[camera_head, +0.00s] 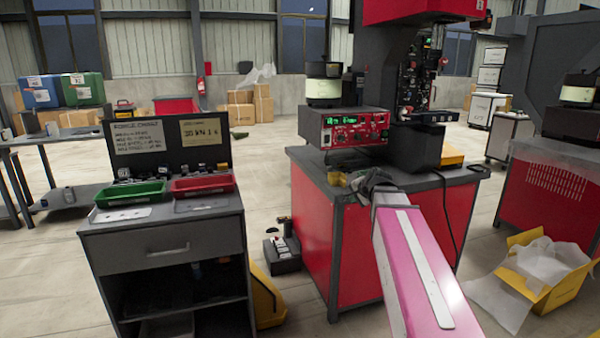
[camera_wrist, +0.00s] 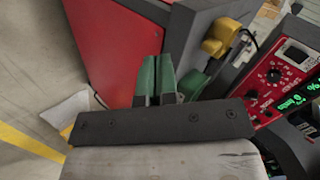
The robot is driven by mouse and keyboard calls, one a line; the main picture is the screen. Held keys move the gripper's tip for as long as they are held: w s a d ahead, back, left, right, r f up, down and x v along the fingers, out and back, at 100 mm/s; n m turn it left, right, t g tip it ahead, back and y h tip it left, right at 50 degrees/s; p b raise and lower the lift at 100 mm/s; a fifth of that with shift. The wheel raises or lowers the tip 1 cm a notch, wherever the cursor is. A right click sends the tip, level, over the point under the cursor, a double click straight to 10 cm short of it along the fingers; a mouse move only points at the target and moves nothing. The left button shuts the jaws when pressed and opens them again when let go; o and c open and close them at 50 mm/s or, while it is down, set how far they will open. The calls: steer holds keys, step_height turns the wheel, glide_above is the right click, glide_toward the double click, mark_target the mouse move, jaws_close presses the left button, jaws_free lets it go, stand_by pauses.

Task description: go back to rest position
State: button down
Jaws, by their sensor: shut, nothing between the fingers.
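My gripper (camera_wrist: 155,80) shows in the wrist view with its two green fingers close together and nothing between them. It is in front of the red side of the machine cabinet (camera_wrist: 105,45). In the head view my pink and white arm reaches from the lower right toward the same red cabinet (camera_head: 345,255). The wrist end is dark and sits at the cabinet's top edge, and the fingers are hidden there.
A red control box (camera_head: 355,128) and a machine stand on the cabinet top. A yellow part (camera_wrist: 222,35) is at its edge. A grey cart (camera_head: 165,255) with a green tray (camera_head: 130,193) and a red tray (camera_head: 203,186) stands left. A yellow box (camera_head: 545,285) lies right.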

steer(key=s+f+n+g+h, duration=0.1)
steer(key=s+f+n+g, duration=0.3)
steer(key=s+f, duration=0.6)
steer(key=s+a+f+n+g+h, duration=0.1)
steer(key=s+f+n+g, duration=0.3)
steer(key=s+f, duration=0.7)
step_height(320, 180, down, 6)
steer(key=shift+a+r+n+g+h, duration=0.1)
steer(key=shift+a+n+g+h, duration=0.25)
steer(key=shift+n+h, duration=0.55)
